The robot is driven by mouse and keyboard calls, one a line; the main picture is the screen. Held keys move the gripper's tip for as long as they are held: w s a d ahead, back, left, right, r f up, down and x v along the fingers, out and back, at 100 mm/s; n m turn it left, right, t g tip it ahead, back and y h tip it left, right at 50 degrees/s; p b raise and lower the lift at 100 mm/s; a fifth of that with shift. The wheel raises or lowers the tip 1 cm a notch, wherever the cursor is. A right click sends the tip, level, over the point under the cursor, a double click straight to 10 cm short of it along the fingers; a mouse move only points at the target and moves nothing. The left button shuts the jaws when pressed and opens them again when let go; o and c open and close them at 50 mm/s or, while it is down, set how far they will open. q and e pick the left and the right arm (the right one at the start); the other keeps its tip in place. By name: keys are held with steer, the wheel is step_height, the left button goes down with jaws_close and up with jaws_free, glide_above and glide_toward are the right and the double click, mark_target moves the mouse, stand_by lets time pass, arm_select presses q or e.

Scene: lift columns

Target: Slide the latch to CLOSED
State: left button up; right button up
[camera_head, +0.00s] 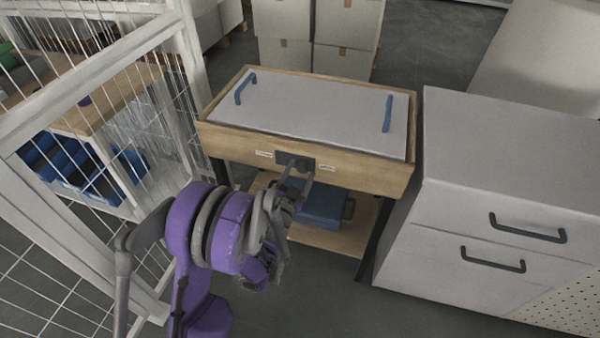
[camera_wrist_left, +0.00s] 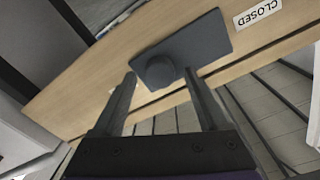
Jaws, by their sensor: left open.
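A dark grey latch plate (camera_head: 283,160) with a round knob (camera_head: 302,164) is on the front board of the wooden box table (camera_head: 225,136). In the left wrist view the knob (camera_wrist_left: 160,72) sits toward the left end of the plate (camera_wrist_left: 203,42). The CLOSED label (camera_wrist_left: 258,13) is upside down beyond the plate's right end. In the head view, small labels flank the plate, too small to read. My left gripper (camera_head: 301,181) is open at the latch. In the left wrist view its fingertips (camera_wrist_left: 160,77) are on either side of the knob; contact cannot be told. My right gripper is not in view.
The white lid (camera_head: 310,110) has two blue handles. A blue case (camera_head: 322,207) lies on the shelf below. A grey drawer cabinet (camera_head: 490,180) stands close on the right, and a white mesh fence (camera_head: 95,130) on the left.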

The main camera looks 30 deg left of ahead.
arm_select(q)
jaws_close()
stand_by(0.3)
stand_by(1.1)
